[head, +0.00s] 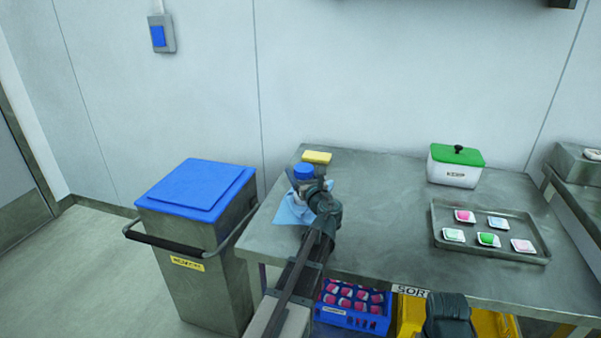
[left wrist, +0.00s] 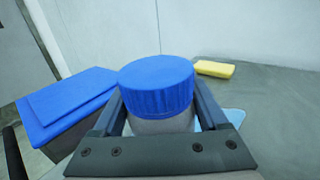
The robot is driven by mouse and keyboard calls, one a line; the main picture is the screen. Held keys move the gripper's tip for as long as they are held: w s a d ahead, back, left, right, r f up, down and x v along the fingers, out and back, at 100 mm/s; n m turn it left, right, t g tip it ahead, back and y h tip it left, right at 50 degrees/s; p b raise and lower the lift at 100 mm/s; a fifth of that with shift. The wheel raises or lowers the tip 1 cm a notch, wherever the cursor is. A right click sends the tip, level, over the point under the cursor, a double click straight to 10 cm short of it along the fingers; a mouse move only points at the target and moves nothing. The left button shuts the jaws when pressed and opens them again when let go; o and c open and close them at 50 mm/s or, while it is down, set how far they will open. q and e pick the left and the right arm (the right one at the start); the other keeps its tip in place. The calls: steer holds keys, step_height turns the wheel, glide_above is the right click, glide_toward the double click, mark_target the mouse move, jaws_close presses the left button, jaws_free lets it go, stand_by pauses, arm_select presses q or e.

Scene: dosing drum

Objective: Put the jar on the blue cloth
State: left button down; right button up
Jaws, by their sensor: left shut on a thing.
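The jar (head: 303,172) has a blue lid and a pale body, and is upright at the left end of the steel table. My left gripper (head: 314,188) is shut on the jar, and the left wrist view shows its fingers on both sides of the body below the blue lid (left wrist: 157,88). The light blue cloth (head: 290,211) lies flat under and in front of the jar; a bit of it shows in the left wrist view (left wrist: 235,117). The jar's base is hidden, so I cannot tell whether it touches the cloth. My right gripper (head: 447,309) is low at the table's front edge, its fingers unclear.
A yellow sponge (head: 317,157) lies just behind the jar. A blue-lidded bin (head: 195,235) stands left of the table. A green-lidded box (head: 455,167) and a tray (head: 445,213) of packets are on the right. The table's middle is clear.

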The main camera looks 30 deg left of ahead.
arm_select(q)
steer(key=shift+f, duration=0.2)
steer(key=shift+c, duration=1.1)
jaws_free()
steer(key=shift+o, duration=1.1)
steer(key=shift+w+a+f, duration=0.1)
steer(key=shift+w+f, duration=0.1)
steer(key=shift+f, duration=0.05)
steer(key=shift+r, duration=0.15)
steer(key=shift+r+p, duration=0.35)
steer(key=shift+p, duration=0.05)
steer(key=shift+r+p, duration=0.45)
steer(key=shift+p, duration=0.05)
steer(key=v, duration=1.2)
